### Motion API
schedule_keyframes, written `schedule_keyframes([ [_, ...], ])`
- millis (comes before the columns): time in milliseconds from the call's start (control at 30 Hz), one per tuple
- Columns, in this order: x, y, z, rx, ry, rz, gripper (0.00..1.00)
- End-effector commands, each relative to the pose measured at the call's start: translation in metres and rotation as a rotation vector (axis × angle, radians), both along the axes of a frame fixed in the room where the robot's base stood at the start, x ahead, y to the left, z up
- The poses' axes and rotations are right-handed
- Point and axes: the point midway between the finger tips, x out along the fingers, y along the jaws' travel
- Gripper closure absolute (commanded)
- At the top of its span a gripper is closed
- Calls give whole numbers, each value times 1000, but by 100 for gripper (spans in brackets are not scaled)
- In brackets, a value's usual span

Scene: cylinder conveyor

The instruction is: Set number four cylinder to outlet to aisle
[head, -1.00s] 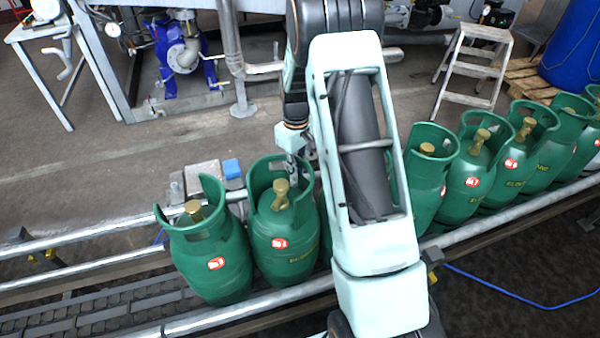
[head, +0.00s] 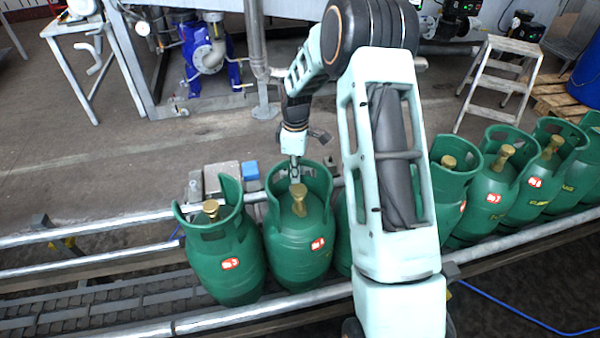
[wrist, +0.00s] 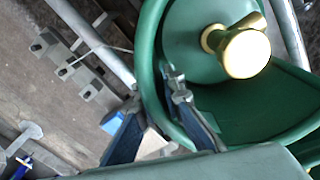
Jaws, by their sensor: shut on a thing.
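The number four cylinder (head: 300,255) is green with a brass valve and a red-and-white label reading 4. In the head view it stands on the conveyor (head: 90,312), second from the left. My gripper (head: 295,171) is at the far side of its top collar. In the wrist view my gripper (wrist: 178,92) is shut on the collar's wall, one finger inside and one outside. The brass valve (wrist: 240,50) is beside the fingers. I cannot identify the outlet to the aisle.
Another green cylinder (head: 225,262) stands close on the left. Several more (head: 515,195) stand in a row to the right, one partly behind my arm. Metal rails (head: 90,232) edge the conveyor. Beyond lies open floor (head: 130,165), with a step stool (head: 500,80) and pump equipment (head: 207,55).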

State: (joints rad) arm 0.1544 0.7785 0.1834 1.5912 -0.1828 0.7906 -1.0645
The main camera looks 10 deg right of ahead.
Motion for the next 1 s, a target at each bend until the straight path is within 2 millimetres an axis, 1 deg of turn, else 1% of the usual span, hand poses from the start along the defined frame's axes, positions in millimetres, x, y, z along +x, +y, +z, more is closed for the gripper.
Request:
schedule_keyframes([
  [33,6,6,4,7,-16,10,100],
  [500,6,7,4,7,-16,24,100],
  [533,6,7,4,7,-16,24,91],
  [667,6,7,4,6,-16,24,77],
  [700,5,7,3,6,-13,24,75],
  [933,3,4,2,4,-7,22,75],
  [1000,2,4,4,3,-7,22,75],
])
